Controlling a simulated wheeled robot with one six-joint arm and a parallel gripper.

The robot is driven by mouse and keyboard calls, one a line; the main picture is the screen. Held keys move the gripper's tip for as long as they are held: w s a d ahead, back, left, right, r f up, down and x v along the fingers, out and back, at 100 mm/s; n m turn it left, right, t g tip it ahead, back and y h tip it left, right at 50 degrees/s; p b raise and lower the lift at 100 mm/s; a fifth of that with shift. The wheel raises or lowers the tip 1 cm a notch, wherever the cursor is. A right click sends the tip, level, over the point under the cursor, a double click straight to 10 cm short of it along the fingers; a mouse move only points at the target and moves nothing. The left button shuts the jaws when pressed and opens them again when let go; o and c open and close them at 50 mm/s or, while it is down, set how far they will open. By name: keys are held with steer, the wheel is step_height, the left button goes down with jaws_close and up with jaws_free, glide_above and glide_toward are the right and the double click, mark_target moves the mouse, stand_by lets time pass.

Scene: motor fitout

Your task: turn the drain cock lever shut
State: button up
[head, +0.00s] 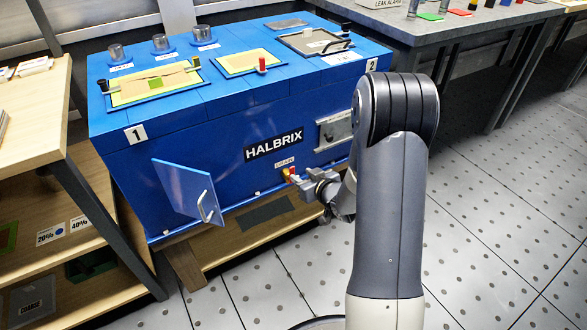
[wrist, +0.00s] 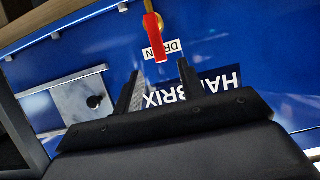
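The drain cock (head: 286,175) is on the lower front of the blue HALBRIX cabinet (head: 225,165), below a small DRAIN label (head: 285,161). In the wrist view, which is upside down, its red lever (wrist: 154,38) runs from a brass body (wrist: 149,8) over the DRAIN label, nearly in line with the brass part. My gripper (head: 297,180) is at the cock in the head view. In the wrist view my gripper (wrist: 159,68) has its two dark fingers apart, and the lever's free end lies near the gap between the tips. I cannot tell whether they touch it.
An open blue door (head: 185,190) with a handle juts out left of the cock. A grey plate with a black knob (head: 334,130) is to the right. A wooden shelf (head: 70,210) stands at left. The tiled floor at right is clear.

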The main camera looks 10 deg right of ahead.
mark_target(293, 170)
steer(key=b+x, duration=0.1)
steer(key=x, duration=0.6)
steer(key=shift+w+a+f+b, duration=0.15)
steer(key=shift+w+b, duration=0.1)
steer(key=shift+b, duration=0.05)
steer(key=shift+c, duration=0.2)
jaws_close()
